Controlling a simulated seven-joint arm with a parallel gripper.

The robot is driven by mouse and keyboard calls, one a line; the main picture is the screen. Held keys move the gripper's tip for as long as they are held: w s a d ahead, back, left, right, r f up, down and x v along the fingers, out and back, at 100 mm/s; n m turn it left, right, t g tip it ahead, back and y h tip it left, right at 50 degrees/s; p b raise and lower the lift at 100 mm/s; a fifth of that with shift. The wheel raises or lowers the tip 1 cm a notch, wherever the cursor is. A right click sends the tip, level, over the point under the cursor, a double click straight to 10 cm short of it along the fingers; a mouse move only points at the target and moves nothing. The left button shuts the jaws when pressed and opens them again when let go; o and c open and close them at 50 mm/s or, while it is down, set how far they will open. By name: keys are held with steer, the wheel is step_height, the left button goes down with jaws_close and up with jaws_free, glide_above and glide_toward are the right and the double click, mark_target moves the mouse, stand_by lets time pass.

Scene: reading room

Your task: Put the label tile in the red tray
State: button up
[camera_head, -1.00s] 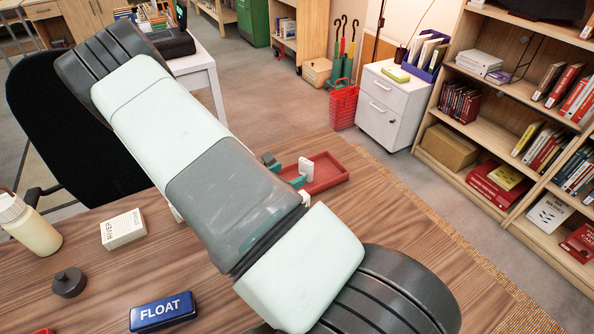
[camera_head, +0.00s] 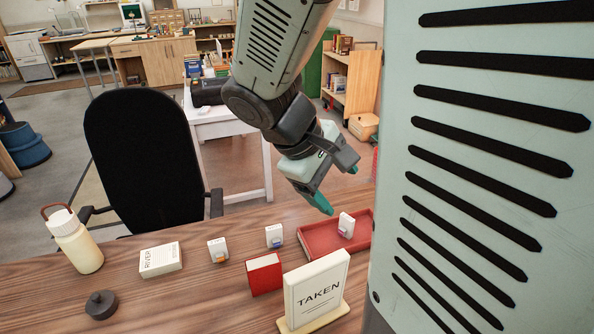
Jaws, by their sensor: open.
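The red tray (camera_head: 318,242) lies on the wooden table, partly hidden on its right by my arm. A small white tile (camera_head: 347,222) with a purple mark stands upright inside it. Two similar white tiles, one on the left (camera_head: 217,248) and one nearer the tray (camera_head: 274,234), stand on the table to its left. No lettering shows on these small tiles, so I cannot tell by writing which is the label tile. My gripper (camera_head: 338,188) is open and empty, its teal fingertips above and behind the tray, apart from the tile inside.
A white TAKEN sign (camera_head: 316,289) and a red block (camera_head: 264,274) stand in front of the tray. A RIVER box (camera_head: 160,259), a cream bottle (camera_head: 75,243) and a dark round weight (camera_head: 101,304) are at left. A black chair (camera_head: 142,155) stands behind the table.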

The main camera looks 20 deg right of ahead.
steer(key=s+a+r+m+t+y, duration=0.5)
steer(key=s+a+r+y, duration=0.1)
steer(key=s+a+r, duration=0.3)
steer(key=shift+s+a+r+y, duration=0.25)
steer(key=shift+s+r+y, duration=0.05)
steer(key=shift+s+r, duration=0.55)
